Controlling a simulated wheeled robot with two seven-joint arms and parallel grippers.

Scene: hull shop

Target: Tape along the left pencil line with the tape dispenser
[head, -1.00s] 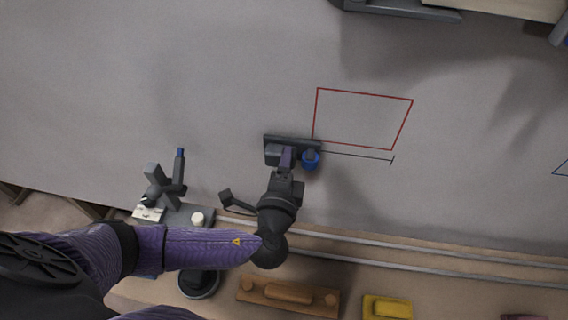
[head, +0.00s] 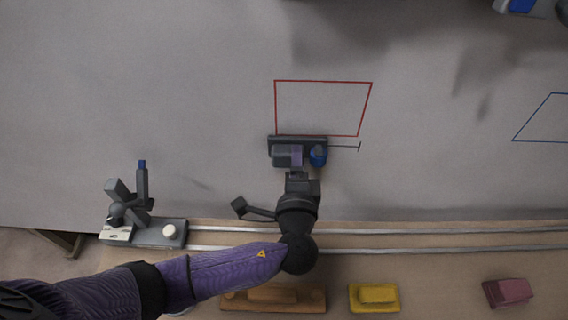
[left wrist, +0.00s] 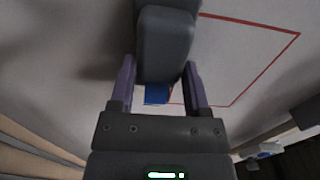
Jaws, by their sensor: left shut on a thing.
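The tape dispenser (head: 318,156), dark grey with a blue roll at its right side, is against the pale grey hull surface. My left gripper (head: 290,157) is shut on it; the left wrist view shows the grey dispenser body (left wrist: 165,45) between the two purple fingers, with a bit of blue below. A thin dark pencil line (head: 345,147) comes out from the dispenser's right side and ends in a short cross tick. The dispenser hides the line's other part. I cannot make out any tape to the dispenser's left.
A red outline (head: 323,82) lies just above the dispenser and line. A blue outline (head: 532,117) is at far right. Two pale rails (head: 420,231) run below. A grey jointed device (head: 158,232) stands at left. An orange-brown block (head: 290,302), yellow block (head: 374,297) and maroon block (head: 508,292) sit along the bottom.

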